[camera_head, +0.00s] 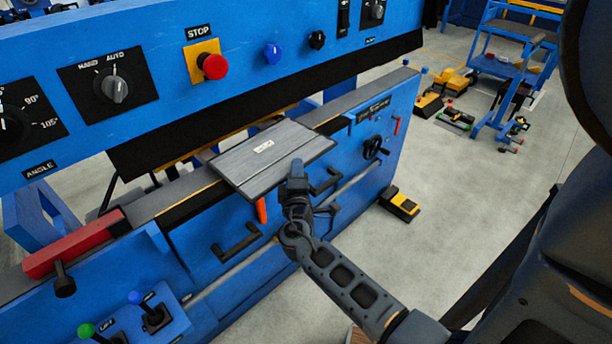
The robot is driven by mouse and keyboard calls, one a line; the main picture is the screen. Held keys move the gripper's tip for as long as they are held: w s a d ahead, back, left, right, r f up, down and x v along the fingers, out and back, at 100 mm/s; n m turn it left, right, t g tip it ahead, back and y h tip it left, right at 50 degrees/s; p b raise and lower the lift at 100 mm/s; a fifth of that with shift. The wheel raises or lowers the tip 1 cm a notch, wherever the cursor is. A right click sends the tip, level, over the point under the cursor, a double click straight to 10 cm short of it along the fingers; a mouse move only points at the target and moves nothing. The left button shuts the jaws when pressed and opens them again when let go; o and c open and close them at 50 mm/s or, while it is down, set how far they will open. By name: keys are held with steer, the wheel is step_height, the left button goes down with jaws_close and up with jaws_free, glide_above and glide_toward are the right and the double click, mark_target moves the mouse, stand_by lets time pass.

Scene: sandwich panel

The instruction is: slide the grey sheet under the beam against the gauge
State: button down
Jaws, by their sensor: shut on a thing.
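The grey sheet (272,157) lies flat over the bed of the blue machine, with a small white label on its top. Its far edge reaches below the dark lower edge of the blue beam (235,90); I cannot tell whether it touches a gauge behind, as that is hidden. My gripper (297,172) is shut on the near edge of the sheet. The near part of the sheet overhangs the front of the bed.
A red block (73,243) sits on the bed at the left. Levers (154,315) stand at the front left, and a red stop button (212,66) is on the beam. A yellow foot pedal (400,204) is on the floor. Open floor lies at the right.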

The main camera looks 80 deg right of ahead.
mark_target(283, 164)
steer(key=w, duration=0.1)
steer(key=w+d, duration=0.2)
steer(key=w, duration=0.1)
steer(key=shift+d, duration=0.25)
steer(key=shift+w+d+f+b, duration=0.25)
steer(key=shift+w+f+b, duration=0.2)
steer(key=shift+f+b, duration=0.3)
steer(key=shift+w+d+f+b, duration=0.15)
steer(key=shift+w+f+b, duration=0.1)
steer(key=shift+f+b, duration=0.35)
steer(key=shift+r, duration=0.1)
steer(key=c, duration=1.1)
jaws_free()
steer(key=shift+o, duration=0.2)
steer(key=b+v, duration=0.1)
steer(key=v, duration=0.6)
steer(key=shift+a, duration=0.35)
steer(key=shift+a, duration=0.1)
